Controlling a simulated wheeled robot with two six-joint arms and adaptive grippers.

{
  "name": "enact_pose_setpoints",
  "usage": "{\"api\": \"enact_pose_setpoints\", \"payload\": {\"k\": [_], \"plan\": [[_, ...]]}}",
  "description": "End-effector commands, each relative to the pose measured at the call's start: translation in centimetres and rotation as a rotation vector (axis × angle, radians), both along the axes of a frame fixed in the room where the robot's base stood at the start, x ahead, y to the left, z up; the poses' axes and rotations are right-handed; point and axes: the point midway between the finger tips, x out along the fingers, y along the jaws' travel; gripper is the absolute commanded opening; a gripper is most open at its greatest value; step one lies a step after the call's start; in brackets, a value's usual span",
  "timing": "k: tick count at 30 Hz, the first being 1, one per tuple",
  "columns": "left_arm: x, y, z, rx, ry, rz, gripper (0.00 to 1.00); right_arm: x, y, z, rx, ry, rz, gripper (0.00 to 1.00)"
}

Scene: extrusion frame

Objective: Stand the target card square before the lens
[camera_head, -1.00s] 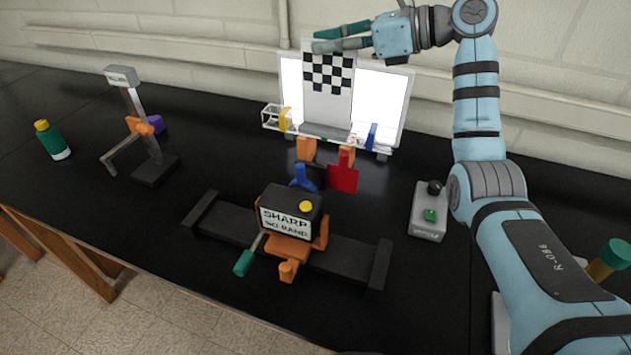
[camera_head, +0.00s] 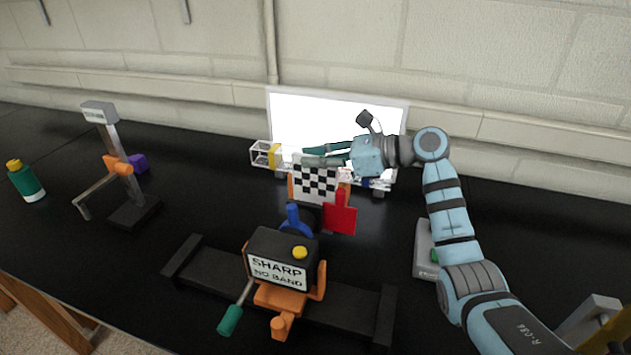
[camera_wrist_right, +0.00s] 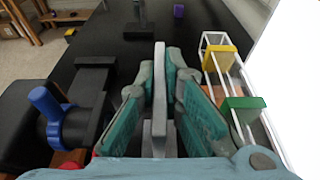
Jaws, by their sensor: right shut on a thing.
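The target card (camera_head: 316,183) carries a black-and-white checker pattern facing the camera body. In the right wrist view the card (camera_wrist_right: 159,85) shows edge-on between the green fingers (camera_wrist_right: 158,100). The black camera body (camera_head: 284,255), with a "SHARP NO BAND" display, sits on the rail; its lens side, with a blue lever (camera_head: 294,218), faces the card. My left gripper is out of view.
A bright white panel (camera_head: 330,110) stands behind the card, with a clear rack holding a yellow slider (camera_head: 274,156) beside it. A red flag (camera_head: 341,217) is close to the card's lower right. A black rail (camera_head: 215,268) lies in front. A stand (camera_head: 115,165) is left.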

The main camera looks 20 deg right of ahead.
Motion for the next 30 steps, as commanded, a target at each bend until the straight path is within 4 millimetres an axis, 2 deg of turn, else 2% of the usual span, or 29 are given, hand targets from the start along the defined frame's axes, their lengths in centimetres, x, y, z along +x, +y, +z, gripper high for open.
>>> {"api": "enact_pose_setpoints", "payload": {"k": [9, 17, 18, 21, 30], "plan": [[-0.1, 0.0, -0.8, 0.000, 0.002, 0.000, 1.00, 0.0, 0.0, -4.8, 0.002, 0.001, 0.001, 0.00], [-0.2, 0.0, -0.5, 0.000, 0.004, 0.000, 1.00, 0.0, 0.0, -4.7, 0.001, 0.000, 0.000, 0.00], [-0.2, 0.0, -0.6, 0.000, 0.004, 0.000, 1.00, 0.0, 0.0, -4.8, 0.001, 0.001, 0.000, 0.14], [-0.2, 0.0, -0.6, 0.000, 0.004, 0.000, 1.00, 0.0, 0.0, -4.8, 0.000, 0.000, 0.000, 0.28], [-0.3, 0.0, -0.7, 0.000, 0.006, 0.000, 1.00, 0.0, 0.0, -4.6, -0.001, -0.001, 0.000, 0.28]]}}
